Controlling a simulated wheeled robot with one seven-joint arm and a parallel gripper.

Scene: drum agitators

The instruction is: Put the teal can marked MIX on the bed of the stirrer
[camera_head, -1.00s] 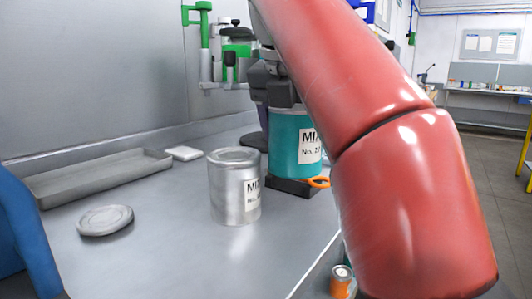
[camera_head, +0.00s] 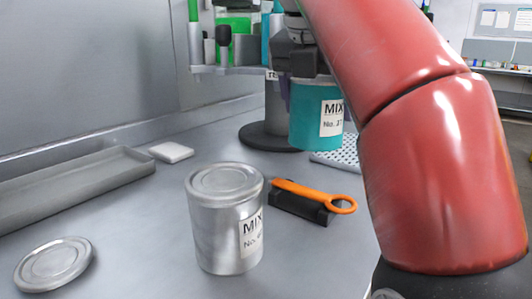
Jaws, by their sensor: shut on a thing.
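The teal can marked MIX (camera_head: 308,112) hangs upright from my gripper (camera_head: 296,70), which is shut on its top. A green machine part (camera_head: 236,36) shows at the top, partly cut off.
A silver MIX can (camera_head: 222,222) stands in front. A lid (camera_head: 54,264) lies at lower left, beside a long grey tray (camera_head: 80,182). An orange tool (camera_head: 310,193) rests on a black block (camera_head: 292,207). A perforated white mat (camera_head: 345,155) lies behind it.

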